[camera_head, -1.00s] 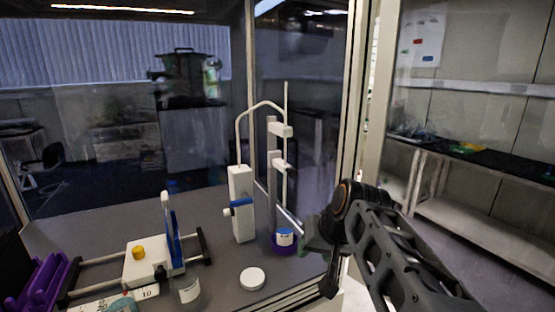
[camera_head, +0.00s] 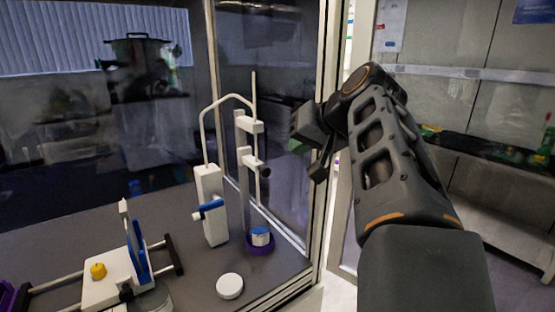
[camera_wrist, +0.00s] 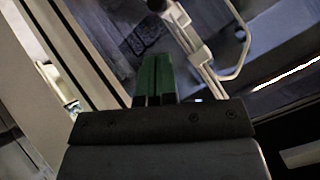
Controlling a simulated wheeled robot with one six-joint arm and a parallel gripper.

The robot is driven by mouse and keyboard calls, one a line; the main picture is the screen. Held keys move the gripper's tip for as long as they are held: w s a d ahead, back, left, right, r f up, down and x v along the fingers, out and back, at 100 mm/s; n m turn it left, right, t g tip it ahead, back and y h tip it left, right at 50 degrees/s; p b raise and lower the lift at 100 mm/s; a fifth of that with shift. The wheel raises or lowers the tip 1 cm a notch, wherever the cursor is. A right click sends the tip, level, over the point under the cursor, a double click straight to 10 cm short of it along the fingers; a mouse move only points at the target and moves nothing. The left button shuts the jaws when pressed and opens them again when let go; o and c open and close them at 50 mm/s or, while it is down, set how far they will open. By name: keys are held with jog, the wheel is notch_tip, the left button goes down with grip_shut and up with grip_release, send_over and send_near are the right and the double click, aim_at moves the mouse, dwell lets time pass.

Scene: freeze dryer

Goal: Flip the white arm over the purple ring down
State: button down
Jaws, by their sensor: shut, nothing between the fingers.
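The purple ring (camera_head: 261,248) sits on the dark floor of the glass case, around the base of a small white jar with a blue lid (camera_head: 260,236). Behind it stands a white post with a thin rod; an upper white arm (camera_head: 250,125) and a lower white arm (camera_head: 252,160) stick out to the right, above the ring. In the wrist view, the white post (camera_wrist: 201,56) runs right of the fingers. My gripper (camera_head: 296,133) is shut and empty, right of the arms at about their height, apart from them. Its green fingertips (camera_wrist: 154,62) are together.
A white block with a blue lever (camera_head: 211,210) and a bent tube stands left of the post. A white round cap (camera_head: 230,286) lies in front. A white device with a yellow knob (camera_head: 98,270) is at left. The case's frame edge (camera_head: 322,150) rises near my gripper.

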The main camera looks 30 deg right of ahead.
jog(key=shift+w, duration=0.1)
jog(key=p+x, duration=0.1)
jog(key=x, duration=0.9)
dwell(0.3)
notch_tip(320, 180, down, 13)
jog(key=b, duration=1.2)
